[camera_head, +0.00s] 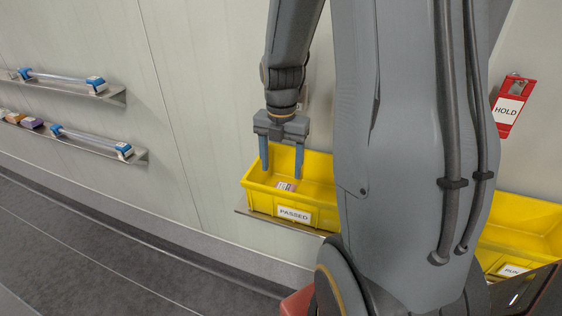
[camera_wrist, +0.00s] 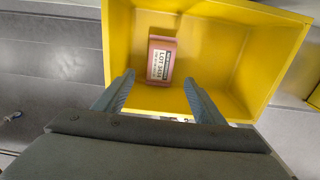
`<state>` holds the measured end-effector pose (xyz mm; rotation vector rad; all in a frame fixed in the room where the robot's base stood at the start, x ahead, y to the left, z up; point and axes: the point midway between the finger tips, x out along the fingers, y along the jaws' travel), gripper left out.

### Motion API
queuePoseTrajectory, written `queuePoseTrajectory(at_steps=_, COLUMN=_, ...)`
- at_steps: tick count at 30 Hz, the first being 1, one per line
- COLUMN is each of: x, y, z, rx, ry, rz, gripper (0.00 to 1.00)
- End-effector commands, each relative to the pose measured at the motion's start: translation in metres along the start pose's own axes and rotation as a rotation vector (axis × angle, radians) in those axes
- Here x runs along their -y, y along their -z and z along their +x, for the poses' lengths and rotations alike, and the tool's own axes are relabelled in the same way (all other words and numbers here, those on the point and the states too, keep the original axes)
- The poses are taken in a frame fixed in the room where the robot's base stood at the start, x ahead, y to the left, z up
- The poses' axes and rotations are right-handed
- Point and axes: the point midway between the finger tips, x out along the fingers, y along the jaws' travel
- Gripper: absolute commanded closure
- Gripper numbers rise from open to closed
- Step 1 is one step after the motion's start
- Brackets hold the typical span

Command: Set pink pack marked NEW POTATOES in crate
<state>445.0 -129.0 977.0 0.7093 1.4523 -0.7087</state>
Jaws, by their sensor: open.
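A pink pack with a white label (camera_head: 287,186) lies on the floor of the yellow crate marked PASSED (camera_head: 262,203). In the wrist view the pack (camera_wrist: 153,42) lies flat near the left wall of the crate (camera_wrist: 272,38). Its label shows large letters that look like a LOT number; the smaller print is too small to read, so I cannot confirm NEW POTATOES. My gripper (camera_head: 281,173) is open and empty over the crate, fingers pointing down. In the wrist view my gripper's fingertips (camera_wrist: 159,78) are apart, just short of the pack, with nothing between them.
The crate stands on a wall shelf (camera_head: 246,212). Another yellow crate (camera_head: 525,222), its label partly hidden, is at the right behind my arm. A red HOLD tag (camera_head: 512,108) hangs on the wall. Two shelves at left (camera_head: 110,95) (camera_head: 135,157) hold blue-ended bars and small packs.

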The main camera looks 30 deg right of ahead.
Motion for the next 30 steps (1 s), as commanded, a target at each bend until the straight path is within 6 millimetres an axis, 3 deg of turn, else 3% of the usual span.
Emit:
queuePoseTrajectory(at_steps=8, x=-0.001, y=-0.001, z=-0.028, rx=0.005, ry=-0.003, rz=0.0, gripper=0.36)
queuePoseTrajectory(at_steps=21, x=-0.001, y=-0.001, z=-0.113, rx=0.003, ry=-0.002, rz=0.0, gripper=0.36)
queuePoseTrajectory(at_steps=25, x=-0.001, y=-0.001, z=-0.126, rx=0.002, ry=-0.002, rz=0.0, gripper=0.36)
queuePoseTrajectory(at_steps=30, x=-0.002, y=0.004, z=-0.128, rx=0.001, ry=-0.001, rz=0.052, gripper=0.36)
